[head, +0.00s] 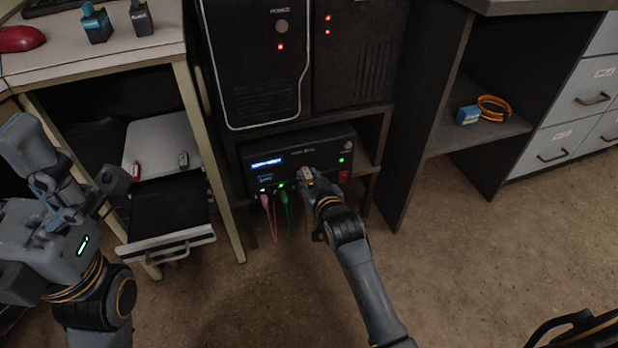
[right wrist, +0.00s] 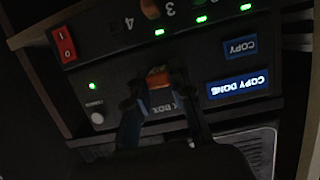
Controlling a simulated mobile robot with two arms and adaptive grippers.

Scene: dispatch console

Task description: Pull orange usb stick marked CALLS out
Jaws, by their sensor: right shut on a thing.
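An orange usb stick (right wrist: 158,78) sits between the fingertips of my right gripper (right wrist: 155,88), which is shut on it. Its marking is not readable. The stick is in front of the black copy box (right wrist: 105,70); in the right wrist view it appears clear of the row of ports. In the head view my right gripper (head: 308,180) is at the front of the box (head: 320,150) and hides part of it. My left gripper (head: 118,180) is at the left by the drawer, and its fingers are unclear.
Pink (head: 268,215) and green (head: 285,205) cables hang from the box front. The box display (right wrist: 238,83) reads COPY DONE. Cabinet sides flank the box.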

